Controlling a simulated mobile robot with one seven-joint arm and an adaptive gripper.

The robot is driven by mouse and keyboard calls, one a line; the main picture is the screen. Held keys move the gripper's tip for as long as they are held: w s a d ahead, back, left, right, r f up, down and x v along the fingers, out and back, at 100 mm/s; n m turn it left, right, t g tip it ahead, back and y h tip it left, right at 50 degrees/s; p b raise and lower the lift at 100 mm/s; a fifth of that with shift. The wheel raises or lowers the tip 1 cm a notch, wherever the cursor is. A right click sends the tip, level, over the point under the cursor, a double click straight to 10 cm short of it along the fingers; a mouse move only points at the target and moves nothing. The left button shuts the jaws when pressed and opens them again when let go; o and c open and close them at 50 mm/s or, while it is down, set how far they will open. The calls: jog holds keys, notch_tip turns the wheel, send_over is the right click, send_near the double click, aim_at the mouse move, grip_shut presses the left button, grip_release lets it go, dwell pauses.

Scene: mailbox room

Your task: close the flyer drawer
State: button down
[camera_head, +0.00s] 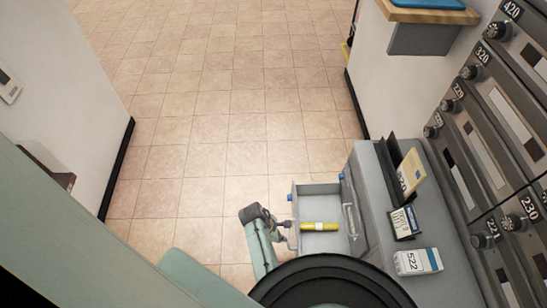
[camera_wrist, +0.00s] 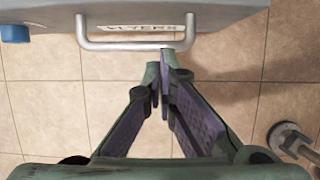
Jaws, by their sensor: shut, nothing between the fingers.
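The flyer drawer (camera_head: 318,189) stands pulled out to the left from a grey cabinet in the head view, with a yellow item (camera_head: 320,227) inside. In the wrist view its grey front (camera_wrist: 215,14) crosses the top, with a bar handle (camera_wrist: 110,46) and an upside-down label (camera_wrist: 138,28) partly behind the handle. My gripper (camera_wrist: 165,58) is shut and empty, its tips close to the right end of the handle; I cannot tell whether they touch. In the head view my gripper (camera_head: 289,238) is small beside the drawer's outer front.
The cabinet top (camera_head: 446,286) bears a dark mail holder (camera_head: 389,172) and a white box marked 522 (camera_head: 418,261). Numbered mailboxes (camera_head: 478,150) line the right. White walls stand at both sides. The tiled floor (camera_head: 225,110) between them is clear.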

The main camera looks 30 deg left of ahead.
aim_at(288, 236)
jog(key=shift+w+d+r, duration=0.1)
jog(key=shift+w+d, duration=0.4)
jog(key=shift+d, duration=0.2)
jog(key=shift+w+d+r, duration=0.1)
jog(key=shift+w+d, duration=0.35)
jog(key=shift+d, duration=0.2)
jog(key=w+d+p, duration=0.3)
jog(key=w+d, duration=0.6)
jog(key=d, duration=0.5)
jog(key=shift+w+p, duration=0.3)
jog(key=shift+p, duration=0.05)
